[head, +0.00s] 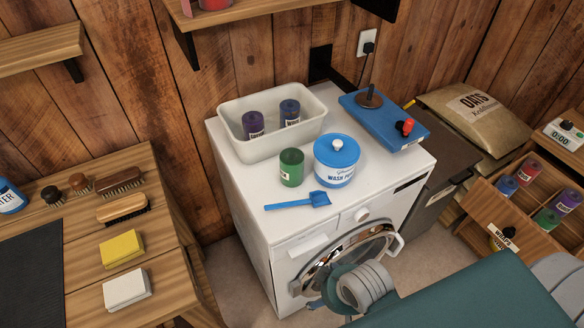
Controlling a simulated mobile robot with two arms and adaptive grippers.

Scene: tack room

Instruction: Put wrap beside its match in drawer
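A green wrap (291,167) stands upright on top of the white washing machine, beside the blue-lidded tub. A purple wrap (253,125) and a navy wrap (290,113) stand in the white bin behind it. The open wooden drawer (479,208) at right has dividers. It holds a blue wrap (507,186) and a red wrap (529,171) in its far-left part, and a green wrap (547,219) and a purple wrap (567,202) in its right part. Neither of my grippers shows in the head view; only parts of my body show at the bottom.
The washing machine (249,190) also bears the white bin (278,142), a washing powder tub (336,164), a blue scoop (300,201) and a blue board with a spindle (405,133). An oats sack (480,115) lies behind. Brushes and sponges sit on the left bench (166,240).

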